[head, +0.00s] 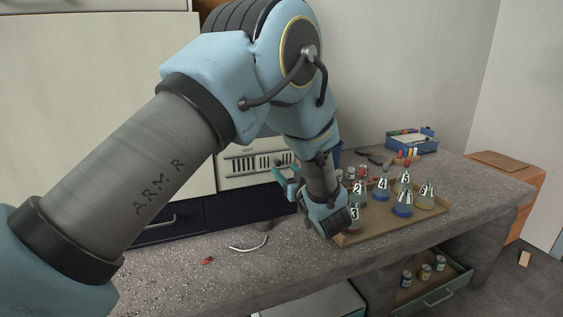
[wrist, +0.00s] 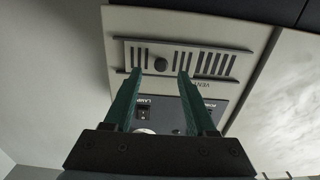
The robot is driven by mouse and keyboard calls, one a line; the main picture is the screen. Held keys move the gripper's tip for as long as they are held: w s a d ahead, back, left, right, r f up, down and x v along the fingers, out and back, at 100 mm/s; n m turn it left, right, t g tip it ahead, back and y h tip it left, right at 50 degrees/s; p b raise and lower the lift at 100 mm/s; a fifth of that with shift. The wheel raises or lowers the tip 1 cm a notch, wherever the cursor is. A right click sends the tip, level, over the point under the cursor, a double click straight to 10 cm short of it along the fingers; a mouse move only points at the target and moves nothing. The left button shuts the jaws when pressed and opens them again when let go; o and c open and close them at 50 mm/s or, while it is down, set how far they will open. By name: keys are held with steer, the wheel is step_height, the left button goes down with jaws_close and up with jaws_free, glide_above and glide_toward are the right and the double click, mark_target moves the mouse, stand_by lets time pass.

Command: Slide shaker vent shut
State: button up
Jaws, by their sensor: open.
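The shaker is a cream box (head: 228,181) with a slotted vent (head: 262,161) on its front. In the wrist view the vent (wrist: 222,66) appears upside down, as a framed strip with dark slots on both sides of a round dark knob (wrist: 160,64). My gripper (wrist: 159,76) is open with teal fingers. Its tips are either side of the knob, the left one near the left slots and the right one near the right slots. I cannot tell whether they touch the panel. In the head view my gripper (head: 285,173) is at the vent's right end, partly hidden by my wrist.
A grey panel with a lamp switch (wrist: 141,113) adjoins the vent. To the right, a tray (head: 400,232) holds several numbered flasks. A blue box (head: 412,146) stands behind it. A white cable (head: 250,245) and a small red item (head: 207,261) lie on the concrete bench (head: 160,275).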

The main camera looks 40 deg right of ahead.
mark_target(278, 164)
steer(key=shift+p+x, duration=0.45)
steer(key=shift+x, duration=1.8)
jaws_close()
steer(key=shift+a, duration=0.15)
